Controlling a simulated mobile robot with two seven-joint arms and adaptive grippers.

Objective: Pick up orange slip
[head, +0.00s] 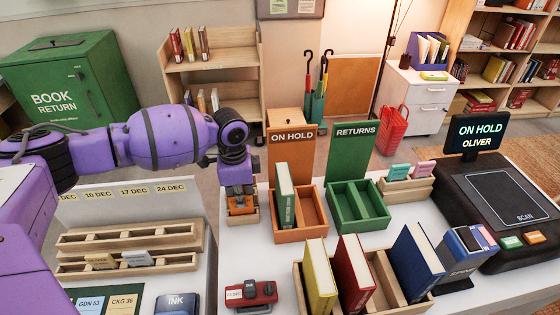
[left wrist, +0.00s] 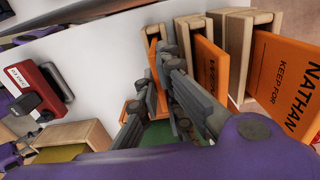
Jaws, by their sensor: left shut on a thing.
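My left gripper (head: 238,178) points down over a small wooden slip holder (head: 243,217) on the white table. Orange (head: 241,200) shows just below its fingers. In the left wrist view my left gripper (left wrist: 164,78) is shut on an orange slip (left wrist: 153,62), which is partly hidden by the fingers. Beside it are wooden slots holding another orange slip (left wrist: 209,66) and an orange slip lettered KEEP FOR NATHAN (left wrist: 280,75). Whether the gripped slip is clear of its slot cannot be told. My right gripper is not in view.
The orange ON HOLD bin (head: 291,235) holding a green book stands right of the holder, beside the green RETURNS bin (head: 346,226). A red date stamp (head: 251,293) lies in front. A screen (head: 477,133) reads ON HOLD OLIVER. Table between holder and stamp is clear.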

